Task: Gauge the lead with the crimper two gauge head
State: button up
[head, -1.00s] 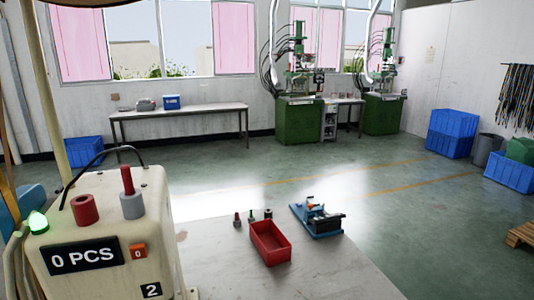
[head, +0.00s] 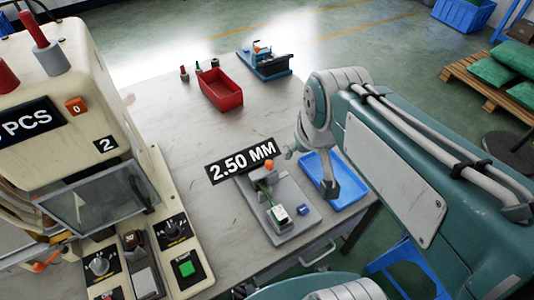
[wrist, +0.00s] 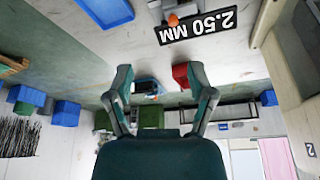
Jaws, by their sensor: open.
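A grey gauge fixture (head: 282,230) stands on the bench with a black "2.50 MM" sign (head: 240,162) at its far end. It carries an orange knob (head: 269,165), a thin green piece that may be the lead (head: 264,188), and a small white-and-green block (head: 279,213). The cream crimper marked "2" (head: 75,75) stands at the left. My gripper (wrist: 160,80) is open and empty in the wrist view, whose picture is upside down. The sign (wrist: 197,25) shows there beyond the fingers. In the head view my arm hides part of the area right of the sign.
A red bin (head: 222,100) and a blue-based tool (head: 265,65) stand at the back of the bench, with small red and green pieces beside them. A blue tray (head: 345,198) lies right of the fixture. Bare bench (head: 185,130) lies between crimper and bin.

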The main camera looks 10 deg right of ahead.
jog(key=w+a+f+g, duration=0.2)
jog(key=w+f, duration=0.2)
jog(key=w, duration=0.4)
jog(key=g, duration=0.2)
send_near(270, 162)
notch_tip(270, 162, down, 10)
jog(key=shift+w+a+f, duration=0.15)
jog(key=shift+f, duration=0.05)
grip_shut()
